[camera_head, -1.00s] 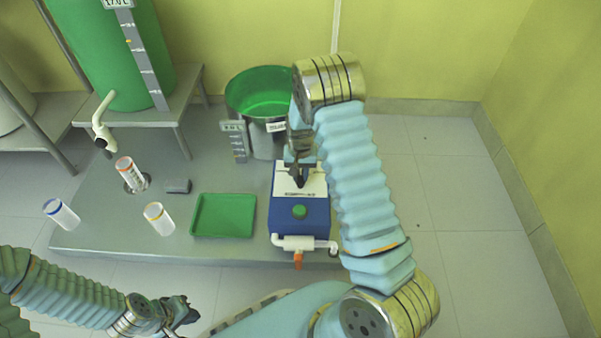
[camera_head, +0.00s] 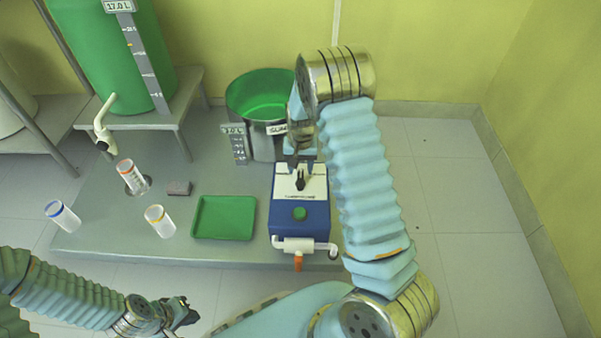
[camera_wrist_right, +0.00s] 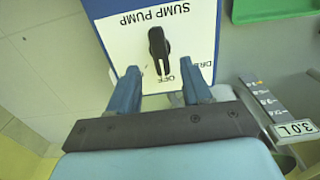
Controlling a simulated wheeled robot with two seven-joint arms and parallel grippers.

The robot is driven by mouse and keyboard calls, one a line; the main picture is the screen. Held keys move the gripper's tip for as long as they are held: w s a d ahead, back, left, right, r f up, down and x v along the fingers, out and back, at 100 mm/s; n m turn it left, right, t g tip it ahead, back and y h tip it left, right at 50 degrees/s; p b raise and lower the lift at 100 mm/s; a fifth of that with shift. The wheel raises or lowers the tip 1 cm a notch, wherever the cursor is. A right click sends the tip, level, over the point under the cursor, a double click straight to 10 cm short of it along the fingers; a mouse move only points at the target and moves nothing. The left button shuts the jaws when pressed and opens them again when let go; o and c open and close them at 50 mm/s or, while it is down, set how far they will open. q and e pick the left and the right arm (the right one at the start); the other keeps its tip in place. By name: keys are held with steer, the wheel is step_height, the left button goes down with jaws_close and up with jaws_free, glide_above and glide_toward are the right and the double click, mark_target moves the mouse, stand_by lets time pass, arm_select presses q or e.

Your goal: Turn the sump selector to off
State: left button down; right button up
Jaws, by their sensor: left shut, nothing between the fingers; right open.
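The sump selector is a black knob (camera_wrist_right: 158,43) on the white top plate of the blue sump pump box (camera_head: 300,217). It also shows in the head view (camera_head: 300,181). My left gripper (camera_head: 190,312) is shut and empty at lower left.
A green-lined steel sump tank (camera_head: 262,98) stands behind the pump, with a level gauge (camera_head: 238,145) beside it. A green tray (camera_head: 224,217) lies left of the pump. A white pipe (camera_head: 298,245) with an orange outlet runs along the pump's front. Floor at right is clear.

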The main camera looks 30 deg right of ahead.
mark_target(301, 178)
step_height(301, 178, up, 9)
steer(key=p, duration=0.1)
stand_by(0.5)
steer(key=s+a+f+n+p, duration=0.1)
steer(key=s+a+f+p, duration=0.1)
steer(key=s+a+f, duration=0.2)
steer(key=s+a+f+n+y+p, duration=0.1)
steer(key=s+a+f+p, duration=0.1)
steer(key=s+a+f, duration=0.2)
steer(key=shift+a+f+p, duration=0.2)
steer(key=shift+f+p, duration=0.2)
steer(key=s+a+f+n+y+p, duration=0.1)
steer(key=s+a+n+y+p, duration=0.1)
steer(key=s+a, duration=1)
steer(key=shift+s+a+n+t+y+p, duration=0.35)
steer(key=shift+s+y+p, duration=0.35)
steer(key=shift+s, duration=0.25)
steer(key=shift+d, duration=0.15)
